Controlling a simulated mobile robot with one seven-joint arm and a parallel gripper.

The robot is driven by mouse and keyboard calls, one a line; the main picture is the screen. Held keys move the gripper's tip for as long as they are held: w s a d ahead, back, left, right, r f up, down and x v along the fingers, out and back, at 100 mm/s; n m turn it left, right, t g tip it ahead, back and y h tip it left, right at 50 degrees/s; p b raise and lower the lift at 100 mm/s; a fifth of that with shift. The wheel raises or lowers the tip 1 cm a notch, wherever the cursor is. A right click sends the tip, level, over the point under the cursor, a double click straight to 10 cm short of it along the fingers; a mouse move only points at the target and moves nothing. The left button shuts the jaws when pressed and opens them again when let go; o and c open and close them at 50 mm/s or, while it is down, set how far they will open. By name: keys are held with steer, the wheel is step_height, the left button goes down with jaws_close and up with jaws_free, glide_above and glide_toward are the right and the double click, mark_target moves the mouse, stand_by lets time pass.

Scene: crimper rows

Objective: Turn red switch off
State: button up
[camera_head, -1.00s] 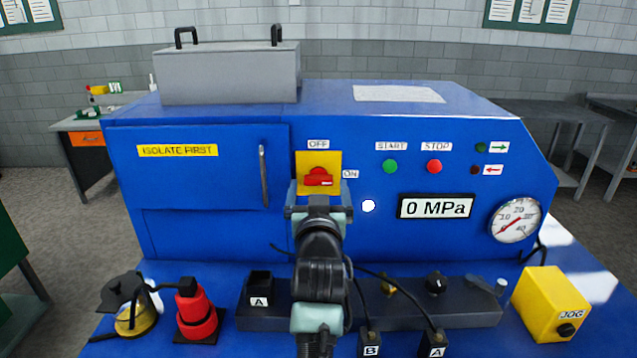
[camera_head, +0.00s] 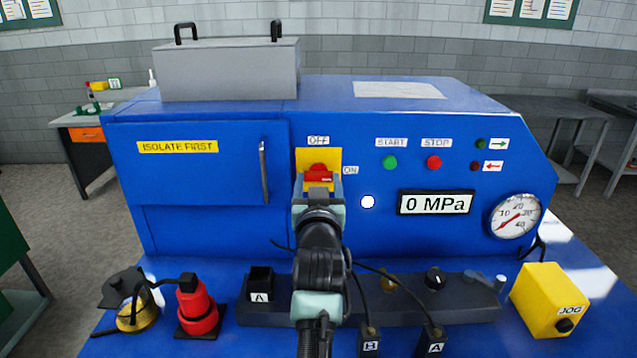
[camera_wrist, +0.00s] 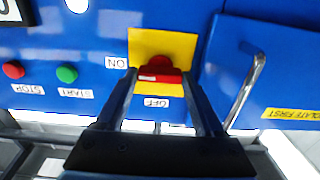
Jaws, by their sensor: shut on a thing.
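The red switch (camera_head: 318,177) is a rotary handle on a yellow plate (camera_head: 333,158) on the blue machine's front. An OFF label (camera_head: 318,140) is above it and an ON label (camera_head: 350,170) to its right. The handle lies level; in the wrist view, the switch (camera_wrist: 160,74) has a small white mark on its end toward ON. My gripper (camera_head: 318,188) is in front of the plate. In the wrist view, my gripper (camera_wrist: 160,80) has one finger on each side of the handle and is shut on it. My gripper hides the plate's lower part in the head view.
A door handle (camera_head: 264,172) stands out left of the switch. Green START (camera_head: 390,162) and red STOP (camera_head: 434,162) buttons are to the right, with a 0 MPa display (camera_head: 436,202) below. Cables, a red plug-like part (camera_head: 196,310) and a yellow JOG box (camera_head: 548,300) are on the ledge below.

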steer(key=shift+n+b, duration=0.3)
steer(key=shift+n, duration=0.1)
steer(key=n+b, duration=0.1)
steer(key=n, duration=0.1)
steer(key=shift+f+n, duration=0.15)
steer(key=shift+n, duration=0.25)
steer(key=n+b, duration=0.1)
steer(key=n, duration=0.9)
steer(key=shift+d, duration=0.1)
steer(key=shift+n+p, duration=0.5)
steer(key=shift+n, duration=1.7)
steer(key=o, duration=1.4)
